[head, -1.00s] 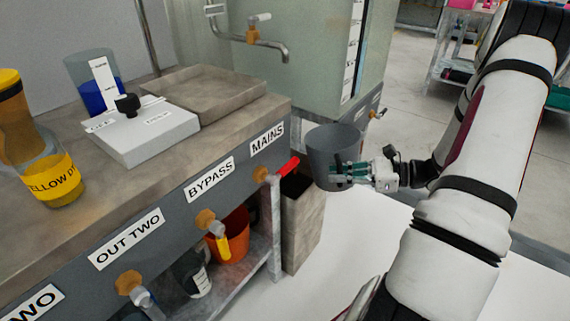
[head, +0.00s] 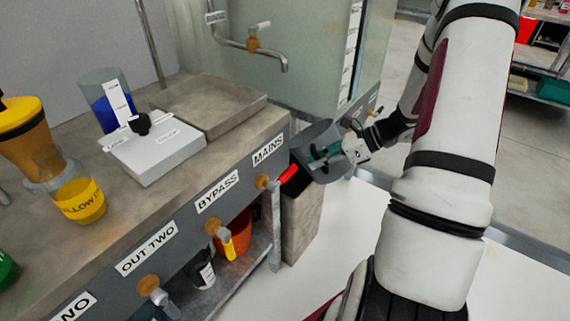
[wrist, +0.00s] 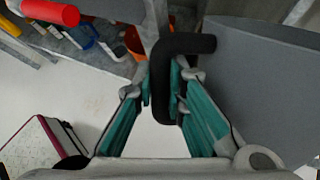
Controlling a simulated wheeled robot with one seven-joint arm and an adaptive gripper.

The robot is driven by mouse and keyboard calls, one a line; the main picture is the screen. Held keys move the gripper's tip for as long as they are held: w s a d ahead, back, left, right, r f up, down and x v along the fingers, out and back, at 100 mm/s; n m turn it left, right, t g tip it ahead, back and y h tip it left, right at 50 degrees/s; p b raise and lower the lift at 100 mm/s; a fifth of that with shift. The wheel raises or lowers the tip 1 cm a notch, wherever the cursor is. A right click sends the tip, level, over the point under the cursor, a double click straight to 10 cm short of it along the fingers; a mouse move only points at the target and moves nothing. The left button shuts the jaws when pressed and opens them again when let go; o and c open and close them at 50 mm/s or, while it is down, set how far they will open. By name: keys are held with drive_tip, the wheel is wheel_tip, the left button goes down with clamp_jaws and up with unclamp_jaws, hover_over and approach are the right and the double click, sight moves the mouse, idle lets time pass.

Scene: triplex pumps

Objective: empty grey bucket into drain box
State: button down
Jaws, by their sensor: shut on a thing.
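The grey bucket (head: 318,134) is tilted to the left above the drain box, beside the counter's right end. My gripper (head: 330,154) is shut on its black handle, which shows between the teal fingers (wrist: 163,90) in the wrist view. The bucket's grey wall (wrist: 262,90) fills the right of the wrist view. The drain box (head: 303,222) is a tall stone-grey box on the floor; its dark opening is partly covered by the bucket and the red lever. I cannot see liquid in the bucket or pouring out.
The red MAINS lever (head: 286,175) sticks out close to the bucket; it also shows in the wrist view (wrist: 50,12). A glass-sided tank (head: 310,70) stands behind. An orange bucket (head: 236,232) sits on the shelf below. White floor (head: 345,235) to the right is clear.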

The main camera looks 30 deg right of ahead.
drive_tip(key=shift+w+a+f+g+h+p, duration=0.25)
drive_tip(key=shift+w+f+g+h+p, duration=0.25)
drive_tip(key=shift+w+g+p, duration=0.15)
idle(0.4)
drive_tip(key=shift+w+a+f+m+g+h+p, duration=0.25)
drive_tip(key=shift+w+f+m+g+h+p, duration=0.3)
drive_tip(key=shift+p, duration=0.85)
drive_tip(key=shift+p, duration=0.3)
drive_tip(key=shift+w+a+r+g+h+p, duration=0.1)
drive_tip(key=shift+w+r+g+h+p, duration=0.3)
drive_tip(key=shift+p, duration=0.6)
drive_tip(key=shift+f+h+p, duration=0.1)
drive_tip(key=shift+h+p, duration=0.35)
drive_tip(key=shift+p, duration=0.05)
